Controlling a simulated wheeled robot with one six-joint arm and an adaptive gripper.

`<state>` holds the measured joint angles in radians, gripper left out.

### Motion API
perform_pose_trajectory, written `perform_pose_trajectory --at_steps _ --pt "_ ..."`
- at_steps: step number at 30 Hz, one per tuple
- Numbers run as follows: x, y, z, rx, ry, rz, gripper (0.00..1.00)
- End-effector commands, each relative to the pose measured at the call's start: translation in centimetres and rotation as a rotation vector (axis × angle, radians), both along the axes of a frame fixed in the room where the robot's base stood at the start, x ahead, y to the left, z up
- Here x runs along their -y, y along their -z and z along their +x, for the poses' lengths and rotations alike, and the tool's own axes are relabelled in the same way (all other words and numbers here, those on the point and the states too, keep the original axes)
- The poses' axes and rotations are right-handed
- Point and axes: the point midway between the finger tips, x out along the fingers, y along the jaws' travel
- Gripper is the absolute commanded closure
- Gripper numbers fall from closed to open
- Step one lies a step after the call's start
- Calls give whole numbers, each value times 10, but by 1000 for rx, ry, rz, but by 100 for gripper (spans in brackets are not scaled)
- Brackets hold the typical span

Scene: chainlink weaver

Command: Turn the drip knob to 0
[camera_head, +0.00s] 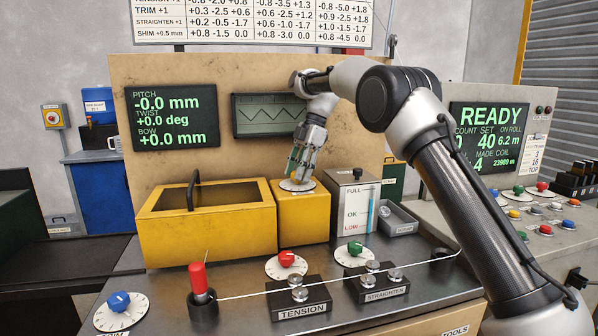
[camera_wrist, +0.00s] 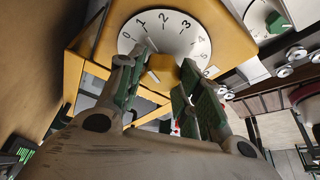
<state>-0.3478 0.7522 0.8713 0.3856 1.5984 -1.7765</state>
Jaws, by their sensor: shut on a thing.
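The drip knob (camera_wrist: 161,68) is a yellow-orange knob on a white dial (camera_wrist: 178,32) numbered from 0 upward. The dial lies on top of a small yellow box (camera_head: 303,218), shown in the head view. My gripper (camera_head: 299,176) reaches down onto this dial, its green-padded fingers on either side of the knob and shut on it. In the wrist view the 0 is at the dial's left end, with the numbers rising to the right. The fingers cover part of the knob and the dial's lower part. I cannot tell which number the knob points to.
A larger yellow box (camera_head: 205,236) with a black handle stands left of the small one. A grey tank (camera_head: 345,210) with a level gauge stands close on the right. Blue (camera_head: 119,300), red (camera_head: 287,258) and green (camera_head: 355,248) knobs sit in front, near a stretched wire.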

Motion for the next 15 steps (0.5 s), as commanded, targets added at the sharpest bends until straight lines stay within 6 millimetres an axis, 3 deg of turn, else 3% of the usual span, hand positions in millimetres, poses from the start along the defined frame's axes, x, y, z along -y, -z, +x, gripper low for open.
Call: perform_pose_trajectory --at_steps 15 --pt "0 1 1 0 -176 -3 89"
